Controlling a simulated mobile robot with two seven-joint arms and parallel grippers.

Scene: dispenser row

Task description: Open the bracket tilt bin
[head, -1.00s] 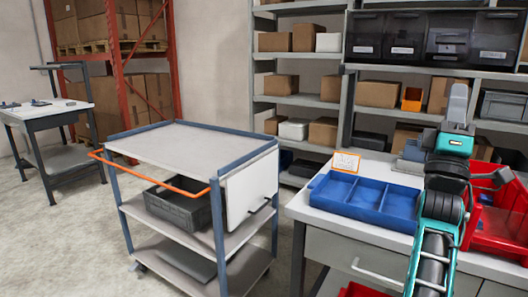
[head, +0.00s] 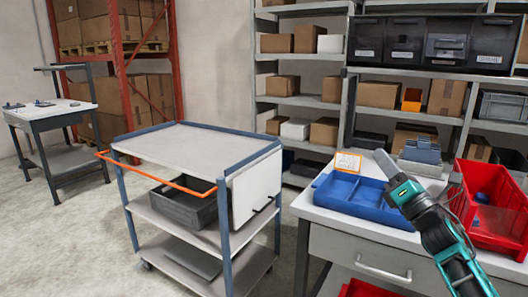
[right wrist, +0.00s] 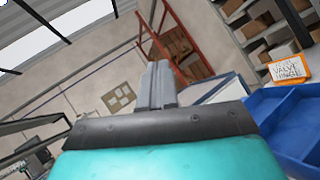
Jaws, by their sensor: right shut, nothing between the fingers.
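A row of dark tilt bins (head: 431,40) with small pale labels stands at the top right in the head view. The labels are too small to read, so I cannot tell which is the bracket bin. The third bin from the left (head: 446,44) shows a lighter grey band across its front; whether it is tilted is unclear. My right gripper (head: 382,162) is shut and empty, over the blue tray and well below the bins. Its closed fingers also show in the right wrist view (right wrist: 157,85). My left gripper is out of view.
A blue divided tray (head: 322,196) and a red bin (head: 482,226) sit on the right workbench. An orange-edged card (head: 348,163) stands behind the tray. A grey cart (head: 190,145) stands left of the bench. Boxes fill the shelves behind.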

